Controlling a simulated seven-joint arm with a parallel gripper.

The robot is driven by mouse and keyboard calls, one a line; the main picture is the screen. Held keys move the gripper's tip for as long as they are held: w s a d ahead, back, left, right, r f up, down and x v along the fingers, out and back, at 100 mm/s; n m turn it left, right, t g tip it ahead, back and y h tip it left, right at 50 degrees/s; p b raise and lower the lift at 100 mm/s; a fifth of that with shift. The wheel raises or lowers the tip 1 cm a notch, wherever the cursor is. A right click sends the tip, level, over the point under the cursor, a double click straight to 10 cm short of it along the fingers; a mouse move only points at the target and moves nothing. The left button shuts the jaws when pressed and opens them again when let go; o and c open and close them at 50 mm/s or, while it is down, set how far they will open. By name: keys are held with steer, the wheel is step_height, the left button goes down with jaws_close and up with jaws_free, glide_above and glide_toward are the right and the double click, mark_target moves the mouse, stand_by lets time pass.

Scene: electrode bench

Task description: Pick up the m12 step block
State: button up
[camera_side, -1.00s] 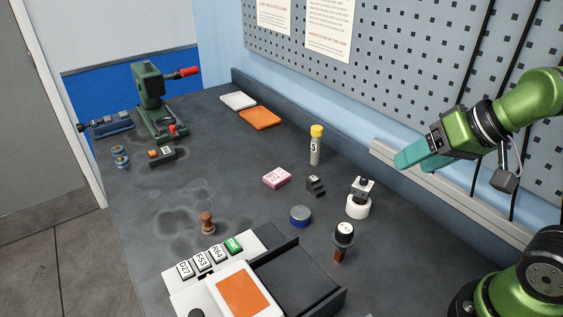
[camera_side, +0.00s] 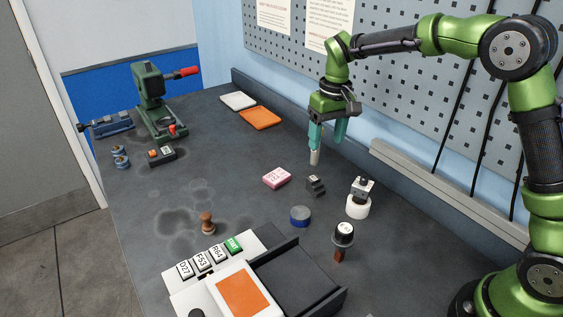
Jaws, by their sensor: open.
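A small dark stepped block (camera_side: 315,187), which looks like the m12 step block, sits on the dark bench between the pink block and the white round holder. Its marking is too small to read. My gripper (camera_side: 328,144) is open with its teal fingers pointing down. It is above and behind the stepped block in the picture, clear of it.
A pink labelled block (camera_side: 276,178) lies left of the stepped block. A blue round tin (camera_side: 300,216), a white round holder (camera_side: 358,207) and a black-topped knob (camera_side: 343,237) stand nearer the camera. Bench space left of the pink block is clear.

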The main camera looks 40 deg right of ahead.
steer(key=w+f, duration=0.1)
steer(key=w, duration=0.1)
steer(key=n, duration=0.1)
glide_toward(315, 180)
steer(key=f, duration=0.3)
steer(key=w+f, duration=0.1)
steer(key=f, duration=0.1)
steer(key=shift+d+f, duration=0.15)
steer(key=f, duration=0.4)
steer(key=shift+s+a, duration=0.2)
steer(key=shift+s, duration=0.15)
steer(key=shift+f, duration=0.65)
jaws_close()
